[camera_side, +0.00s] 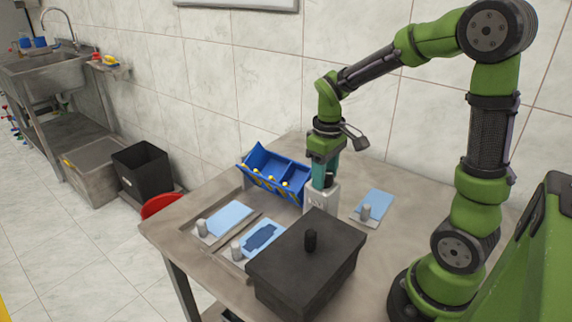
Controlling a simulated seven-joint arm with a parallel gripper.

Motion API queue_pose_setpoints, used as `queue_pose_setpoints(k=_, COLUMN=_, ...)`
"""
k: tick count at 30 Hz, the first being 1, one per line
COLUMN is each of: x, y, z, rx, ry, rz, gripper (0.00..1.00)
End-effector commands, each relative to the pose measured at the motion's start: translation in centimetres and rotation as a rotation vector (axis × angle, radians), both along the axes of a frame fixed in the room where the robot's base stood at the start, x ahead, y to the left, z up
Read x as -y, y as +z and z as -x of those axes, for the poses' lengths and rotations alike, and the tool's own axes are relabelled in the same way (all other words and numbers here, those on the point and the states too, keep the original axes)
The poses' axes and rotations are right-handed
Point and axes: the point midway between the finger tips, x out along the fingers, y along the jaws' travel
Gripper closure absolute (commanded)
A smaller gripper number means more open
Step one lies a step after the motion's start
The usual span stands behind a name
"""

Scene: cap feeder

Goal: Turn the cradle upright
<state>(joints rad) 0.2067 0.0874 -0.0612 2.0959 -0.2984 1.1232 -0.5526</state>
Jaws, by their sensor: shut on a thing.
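The blue cradle (274,172) sits at the back left of the table, with its open trough tilted toward the front. Several small yellow pieces show along its front edge. A light grey block (320,198) stands by the cradle's right end. My gripper (325,181) points down over this block, close to the cradle's right end. It is shut on what looks like a dark handle (329,179) at the block's top. The fingertips are partly hidden, so the exact contact is unclear.
A large black lidded box (306,262) with a knob stands in front of the block. Light blue plates (228,217) with grey pegs lie at the front left, and another blue plate (376,203) lies to the right. The table's left corner is bare.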

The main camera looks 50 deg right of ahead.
Motion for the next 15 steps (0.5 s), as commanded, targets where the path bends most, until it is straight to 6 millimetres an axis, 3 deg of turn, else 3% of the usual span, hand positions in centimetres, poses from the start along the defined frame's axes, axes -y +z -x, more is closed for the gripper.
queue_pose_setpoints(k=7, x=0.04, y=0.01, z=0.01, rx=0.000, ry=0.372, rz=0.000, gripper=0.85)
queue_pose_setpoints(k=15, x=0.03, y=0.01, z=0.01, rx=0.000, ry=0.475, rz=0.000, gripper=0.85)
